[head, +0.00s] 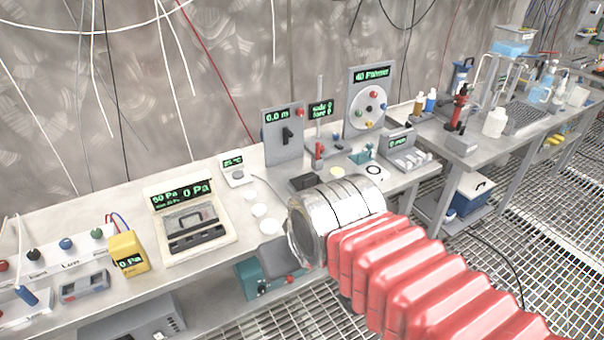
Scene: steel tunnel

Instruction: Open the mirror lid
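I cannot pick out a mirror lid with certainty. A cream case (225,240) stands on the bench left of my arm, with a dark handle-like part on its face. A grey piece shows at the sleeve's left end. I cannot make out my fingertips or anything held.
A yellow meter (129,252) stands left of the case, and white discs (265,225) lie right of it. A grey panel (283,136) and a dial panel (371,100) stand behind my arm. A teal box (262,278) sits below the bench edge. Grating floor (545,215) is open at right.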

